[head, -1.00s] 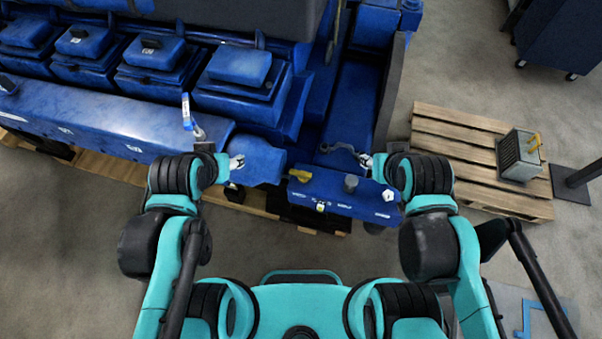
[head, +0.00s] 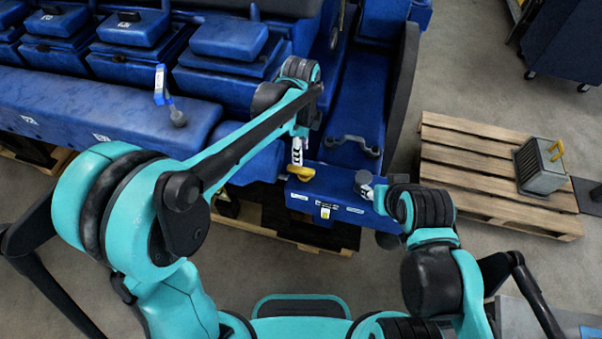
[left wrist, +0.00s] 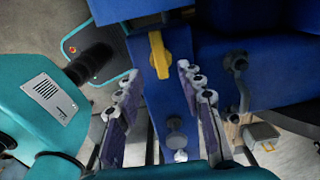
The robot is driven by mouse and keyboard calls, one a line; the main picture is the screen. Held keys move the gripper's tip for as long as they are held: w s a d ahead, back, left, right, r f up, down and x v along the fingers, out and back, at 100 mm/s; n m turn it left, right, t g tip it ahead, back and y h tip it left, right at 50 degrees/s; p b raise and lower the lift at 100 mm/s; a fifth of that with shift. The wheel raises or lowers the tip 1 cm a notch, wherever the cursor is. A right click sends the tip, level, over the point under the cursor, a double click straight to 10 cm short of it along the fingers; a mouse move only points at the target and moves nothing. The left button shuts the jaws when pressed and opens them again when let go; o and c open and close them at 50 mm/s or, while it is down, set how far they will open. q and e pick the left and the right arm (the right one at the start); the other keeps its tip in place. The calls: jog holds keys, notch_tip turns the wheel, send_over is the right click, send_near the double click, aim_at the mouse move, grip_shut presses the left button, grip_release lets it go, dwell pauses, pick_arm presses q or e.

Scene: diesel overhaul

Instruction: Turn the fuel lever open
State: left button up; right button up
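The yellow lever (head: 300,170) sits on the top left of a blue panel (head: 318,190); I take it as the fuel lever. In the left wrist view the lever (left wrist: 159,55) points toward me, just beyond and between the fingertips. My left gripper (head: 297,157) is right above it, partly hiding it. In its wrist view my left gripper (left wrist: 158,73) is open, with nothing between the fingers. My right gripper (head: 366,188) is beside the grey knob (head: 363,177) at the panel's right end; its fingers are too small to read.
A grey bracket-like handle (head: 352,143) lies behind the panel. A blue-and-white handled lever (head: 161,85) stands on the engine at left. A wooden pallet (head: 470,160) with a grey box (head: 540,167) is at right. Open floor (head: 320,270) lies before the panel.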

aim_at(301, 169)
pick_arm(q)
notch_tip(301, 169, down, 8)
jog(key=shift+r+b, duration=0.15)
jog(key=shift+b, duration=0.55)
grip_shut()
